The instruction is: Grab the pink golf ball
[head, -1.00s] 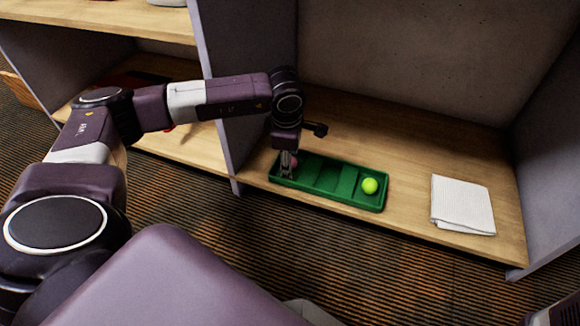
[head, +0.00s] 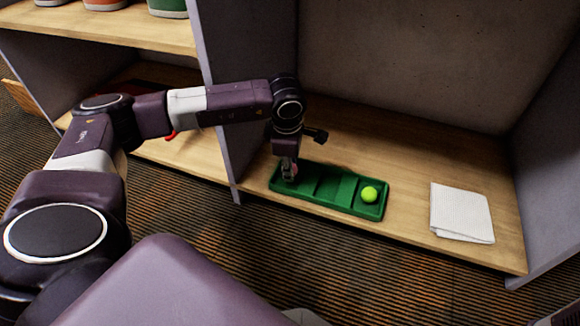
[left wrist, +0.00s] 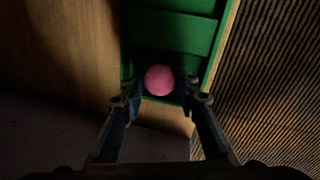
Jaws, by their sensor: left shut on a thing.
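The pink golf ball (left wrist: 160,80) sits between the two fingers of my left gripper (left wrist: 161,88), which is shut on it. In the head view my left gripper (head: 289,174) is at the left end of the green tray (head: 334,207), and the ball is mostly hidden by the fingers. The tray also shows in the left wrist view (left wrist: 170,33), below the ball. I cannot tell whether the ball touches the tray floor.
A yellow-green ball (head: 369,194) lies in the tray's right compartment. A folded white cloth (head: 461,212) lies to the right on the wooden shelf (head: 408,156). A grey upright panel (head: 225,95) stands close left of my gripper.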

